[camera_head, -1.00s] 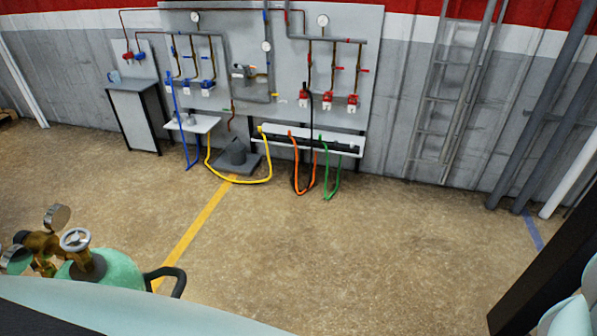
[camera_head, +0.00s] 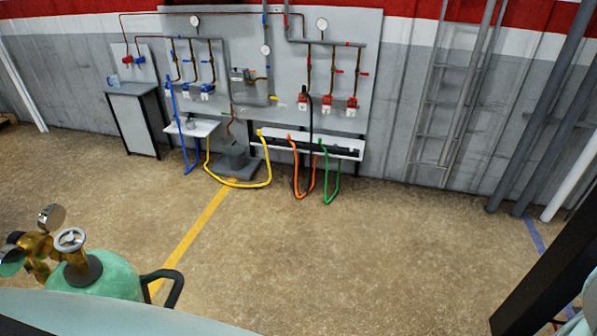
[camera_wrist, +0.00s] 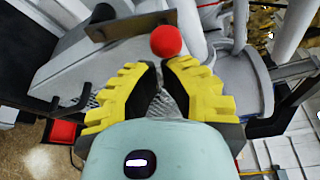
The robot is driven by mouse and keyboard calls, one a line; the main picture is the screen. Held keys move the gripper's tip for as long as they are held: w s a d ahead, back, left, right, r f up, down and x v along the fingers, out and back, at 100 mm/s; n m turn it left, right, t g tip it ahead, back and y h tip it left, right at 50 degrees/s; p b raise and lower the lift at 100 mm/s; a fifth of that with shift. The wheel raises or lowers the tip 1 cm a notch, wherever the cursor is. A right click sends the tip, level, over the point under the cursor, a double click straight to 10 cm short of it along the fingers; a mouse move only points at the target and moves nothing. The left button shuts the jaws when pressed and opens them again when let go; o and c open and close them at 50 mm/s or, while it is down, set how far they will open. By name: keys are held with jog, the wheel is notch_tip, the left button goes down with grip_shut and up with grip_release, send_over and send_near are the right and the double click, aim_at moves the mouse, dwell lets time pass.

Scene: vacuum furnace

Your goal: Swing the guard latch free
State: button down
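In the wrist view, a round red knob (camera_wrist: 166,41) shows just beyond my fingertips, by a grey metal housing. It looks like the end of a latch handle, but I cannot make out the latch's body. My gripper (camera_wrist: 159,66) has yellow ribbed fingers with dark inner pads. The fingers lean towards each other, with a narrow gap between their tips and grey surface visible through it. The knob is in front of the gap, not visibly between the fingers. Whether the tips touch it is unclear. Neither gripper nor knob shows in the head view.
A brown flat bar (camera_wrist: 130,26) lies just left of the knob. A grey cylindrical body (camera_wrist: 243,82) stands close at right. In the head view, a green gas cylinder (camera_head: 100,275) with gauges stands front left. A panel (camera_head: 230,60) of pipes lines the wall. The middle floor is clear.

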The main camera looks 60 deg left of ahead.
jog(key=shift+w, duration=0.15)
jog(key=shift+w+a+r+n+h+b, duration=0.25)
jog(key=shift+r+n+h+b, duration=0.1)
jog(key=shift+n, duration=0.55)
jog(key=shift+w+a+r+n+h+b, duration=0.25)
jog(key=shift+n+h+b, duration=0.1)
jog(key=shift+n, duration=0.55)
jog(key=shift+s+d, duration=0.1)
